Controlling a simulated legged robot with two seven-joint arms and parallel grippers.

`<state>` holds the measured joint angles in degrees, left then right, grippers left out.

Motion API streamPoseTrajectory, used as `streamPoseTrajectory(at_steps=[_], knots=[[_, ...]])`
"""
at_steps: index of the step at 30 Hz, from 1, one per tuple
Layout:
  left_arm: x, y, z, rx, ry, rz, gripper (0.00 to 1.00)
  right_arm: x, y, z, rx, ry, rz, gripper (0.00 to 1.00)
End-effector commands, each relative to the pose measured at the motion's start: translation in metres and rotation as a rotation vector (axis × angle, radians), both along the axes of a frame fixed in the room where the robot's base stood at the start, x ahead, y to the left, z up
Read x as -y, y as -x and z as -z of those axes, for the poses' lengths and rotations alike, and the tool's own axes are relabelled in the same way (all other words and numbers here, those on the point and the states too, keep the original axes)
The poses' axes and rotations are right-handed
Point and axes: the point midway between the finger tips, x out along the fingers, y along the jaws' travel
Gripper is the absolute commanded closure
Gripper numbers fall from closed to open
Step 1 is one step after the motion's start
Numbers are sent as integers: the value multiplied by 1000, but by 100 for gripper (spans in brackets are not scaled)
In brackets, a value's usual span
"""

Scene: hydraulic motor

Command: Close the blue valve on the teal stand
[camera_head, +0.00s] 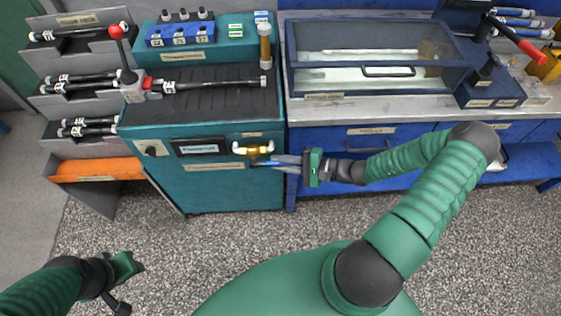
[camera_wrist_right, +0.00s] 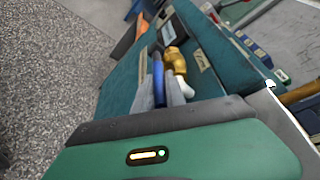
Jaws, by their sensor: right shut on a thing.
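The teal stand (camera_head: 232,187) stands left of centre in the head view, with a brass valve body (camera_head: 258,151) on its front. The blue valve handle (camera_head: 262,163) shows as a small blue strip just below the brass. In the right wrist view the blue handle (camera_wrist_right: 158,80) lies beside the brass body (camera_wrist_right: 174,62). My right gripper (camera_head: 276,163) reaches in from the right and is shut on the blue handle, its fingers partly hiding it. My left gripper (camera_head: 128,282) is at the lower left, away from the stand; its finger gap is not clear.
A blue workbench (camera_head: 360,135) with a glass-fronted tank (camera_head: 370,55) stands right of the stand. A grey rack (camera_head: 75,90) with hoses and an orange tray (camera_head: 98,169) is at the left. A red-knobbed lever (camera_head: 116,32) rises from the stand. The speckled floor in front is clear.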

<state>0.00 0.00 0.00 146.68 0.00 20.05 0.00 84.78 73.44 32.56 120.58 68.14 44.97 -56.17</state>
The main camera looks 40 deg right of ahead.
Motion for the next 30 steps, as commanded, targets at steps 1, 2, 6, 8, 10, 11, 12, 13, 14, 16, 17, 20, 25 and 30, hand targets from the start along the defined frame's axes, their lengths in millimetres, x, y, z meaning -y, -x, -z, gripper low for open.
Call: streamPoseTrajectory(at_steps=[1, 2, 6, 8, 10, 11, 12, 13, 14, 16, 17, 20, 25, 30], knots=[[0, 0, 0, 0, 0, 0, 64, -3, 2, 2, -5, 1, -7, 100], [0, 0, 0, 0, 0, 0, 64, -3, 2, 2, -4, 0, -8, 100], [0, 0, 0, 0, 0, 0, 64, -3, 2, 2, -5, 1, -8, 100], [0, 0, 0, 0, 0, 0, 64, -3, 2, 2, -5, 1, -8, 100], [0, 0, 0, 0, 0, 0, 64, -4, 2, 2, -5, 1, -8, 100], [0, 0, 0, 0, 0, 0, 64, -4, 2, 2, -5, 1, -8, 100], [0, 0, 1, 0, 0, 0, 64, -4, 2, 3, -5, -1, -8, 100], [0, 0, 1, 0, 0, 0, 64, -4, 3, 3, -4, -2, -8, 100], [0, 0, 2, 0, 0, 0, 64, -4, 3, 3, -2, -4, -8, 100], [0, 0, 4, 0, 0, 0, 64, -4, 3, 5, 2, -14, -8, 100], [0, 0, 5, 0, 0, 0, 64, -4, 3, 6, 5, -20, -7, 100], [0, 0, 10, 0, 0, 0, 64, -4, 2, 10, 22, -46, -8, 100], [0, 0, 26, 0, 0, 0, 64, -5, 2, 20, 73, -128, -7, 100], [0, 0, 47, 0, 0, 0, 64, -7, 0, 34, 145, -249, -4, 100]])
